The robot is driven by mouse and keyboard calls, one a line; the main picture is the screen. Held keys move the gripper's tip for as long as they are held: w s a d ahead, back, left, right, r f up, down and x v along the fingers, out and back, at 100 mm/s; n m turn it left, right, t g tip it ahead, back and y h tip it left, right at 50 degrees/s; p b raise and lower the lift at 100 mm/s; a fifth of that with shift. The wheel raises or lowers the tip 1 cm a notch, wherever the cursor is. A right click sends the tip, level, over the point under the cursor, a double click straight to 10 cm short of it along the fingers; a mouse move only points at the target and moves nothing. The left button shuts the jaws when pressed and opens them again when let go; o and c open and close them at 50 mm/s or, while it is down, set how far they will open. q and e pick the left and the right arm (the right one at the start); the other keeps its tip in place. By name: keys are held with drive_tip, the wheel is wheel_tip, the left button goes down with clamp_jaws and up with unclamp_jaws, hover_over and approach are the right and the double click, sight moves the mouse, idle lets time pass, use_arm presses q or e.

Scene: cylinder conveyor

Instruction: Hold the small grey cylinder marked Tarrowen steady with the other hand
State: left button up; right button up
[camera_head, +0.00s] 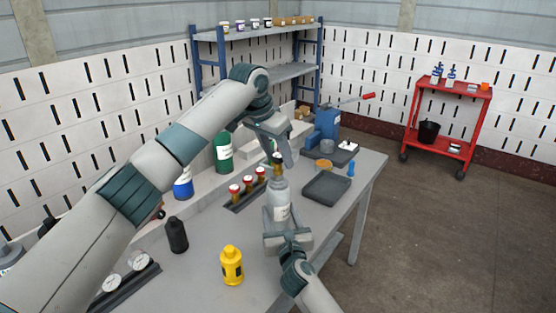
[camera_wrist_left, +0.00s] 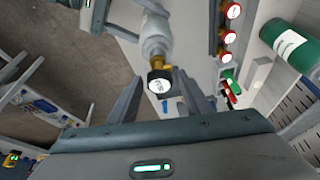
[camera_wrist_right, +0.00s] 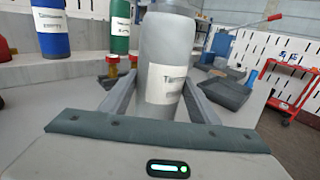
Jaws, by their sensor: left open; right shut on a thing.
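The small grey cylinder (camera_head: 279,190) stands upright on the workbench. Its white label shows in the right wrist view (camera_wrist_right: 165,85), where only the start of the word, a "T", is readable. My right gripper (camera_head: 279,214) is shut on the cylinder's body, one finger on each side. A brass valve with a dark cap and round white face (camera_wrist_left: 159,82) sits at the cylinder's top. My left gripper (camera_head: 280,160) is open above, its fingers on either side of this valve with visible gaps. The left fingers partly hide the valve in the head view.
A rack of red-topped brass valves (camera_head: 247,186) stands left of the cylinder. A dark grey tray (camera_head: 326,190) lies to the right. A yellow bottle (camera_head: 231,266) and a black bottle (camera_head: 177,236) stand nearer. Green (camera_head: 223,153) and blue (camera_head: 183,189) cylinders stand behind.

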use_arm(q)
drive_tip(key=shift+r, duration=0.2)
drive_tip(key=shift+f, duration=0.15)
idle(0.5)
drive_tip(key=shift+f, duration=1.1)
clamp_jaws()
